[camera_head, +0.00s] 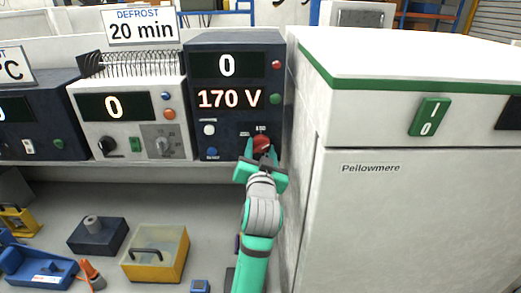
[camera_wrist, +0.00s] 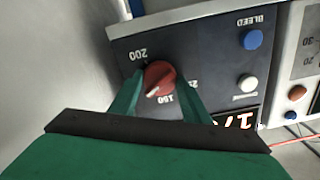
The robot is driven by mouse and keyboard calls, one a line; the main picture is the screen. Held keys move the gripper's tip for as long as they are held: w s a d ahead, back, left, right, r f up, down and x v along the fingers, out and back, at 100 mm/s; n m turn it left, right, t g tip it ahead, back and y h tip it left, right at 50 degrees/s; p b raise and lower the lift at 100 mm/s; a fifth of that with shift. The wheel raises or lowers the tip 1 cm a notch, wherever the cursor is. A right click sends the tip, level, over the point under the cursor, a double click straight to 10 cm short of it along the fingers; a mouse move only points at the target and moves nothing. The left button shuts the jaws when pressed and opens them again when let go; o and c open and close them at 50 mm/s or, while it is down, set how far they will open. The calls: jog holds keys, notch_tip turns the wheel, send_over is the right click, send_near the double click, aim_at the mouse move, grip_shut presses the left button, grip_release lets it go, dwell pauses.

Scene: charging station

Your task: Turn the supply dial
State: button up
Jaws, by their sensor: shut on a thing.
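The red supply dial (camera_head: 262,142) is at the lower right of a dark blue unit (camera_head: 228,125). The unit's upper display reads 0 and its lower one reads 170 V. The dial also shows in the wrist view (camera_wrist: 160,74), where the unit appears upside down. Its white pointer mark lies between the 150 and 200 labels; a label on the right is partly hidden by a finger. My gripper (camera_head: 261,146) has its green fingers on both sides of the dial, shut on it, also in the wrist view (camera_wrist: 163,80).
A white Pellowmere cabinet (camera_head: 400,220) with a green switch (camera_head: 429,117) stands close on the right. A white unit (camera_head: 128,115) adjoins on the left. A blue button (camera_wrist: 252,39) and white button (camera_wrist: 247,84) sit near the dial. A yellow box (camera_head: 155,262) lies below.

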jog(key=shift+d, duration=0.1)
jog(key=o, duration=0.8)
jog(key=shift+c, duration=0.2)
jog(key=shift+o, duration=1.4)
jog(key=s, duration=1.1)
